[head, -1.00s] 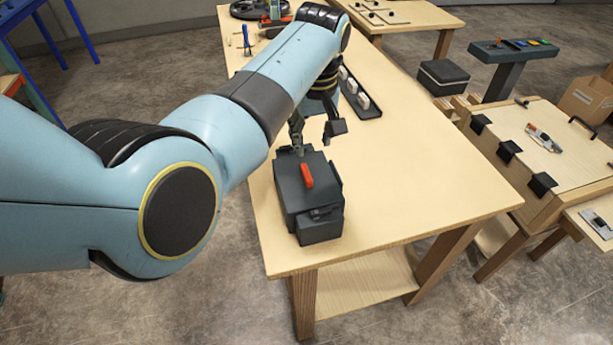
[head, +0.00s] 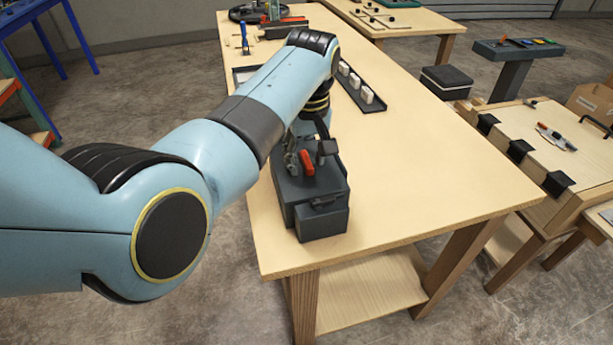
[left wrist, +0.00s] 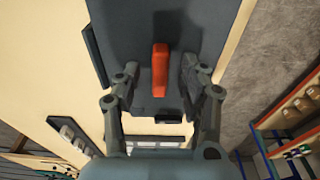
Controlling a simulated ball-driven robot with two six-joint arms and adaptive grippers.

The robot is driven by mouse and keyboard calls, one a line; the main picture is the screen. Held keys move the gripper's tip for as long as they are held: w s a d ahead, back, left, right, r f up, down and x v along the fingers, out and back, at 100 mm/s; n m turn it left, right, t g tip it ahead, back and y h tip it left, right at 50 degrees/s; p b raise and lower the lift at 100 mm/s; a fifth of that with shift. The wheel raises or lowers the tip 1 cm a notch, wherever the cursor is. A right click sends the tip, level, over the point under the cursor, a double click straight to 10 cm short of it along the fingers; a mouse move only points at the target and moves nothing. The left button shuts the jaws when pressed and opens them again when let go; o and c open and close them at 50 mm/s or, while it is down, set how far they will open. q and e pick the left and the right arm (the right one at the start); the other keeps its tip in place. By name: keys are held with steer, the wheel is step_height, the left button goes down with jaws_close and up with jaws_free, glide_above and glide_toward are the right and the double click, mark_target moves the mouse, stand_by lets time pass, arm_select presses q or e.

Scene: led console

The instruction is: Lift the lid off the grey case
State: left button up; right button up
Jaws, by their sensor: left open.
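The grey case (head: 322,222) stands on the wooden table near its front left corner. Its dark lid (head: 327,184) lies on top and carries a red handle (head: 307,162). In the left wrist view the red handle (left wrist: 160,70) stands upright in the picture between the fingers, with a gap on each side. My left gripper (head: 307,160) is open over the lid, its fingers on either side of the handle. It also shows in the left wrist view (left wrist: 158,88). Whether the fingertips touch the lid is unclear. My right gripper is out of view.
A black tray with white blocks (head: 357,88) lies farther back on the table (head: 420,170). The table to the right of the case is clear. A wooden bench with black brackets (head: 520,150) and a grey pedestal (head: 517,60) stand to the right.

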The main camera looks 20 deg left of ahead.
arm_select(q)
steer(key=shift+r, duration=0.1)
jaws_close()
steer(key=shift+r, duration=0.1)
stand_by(0.4)
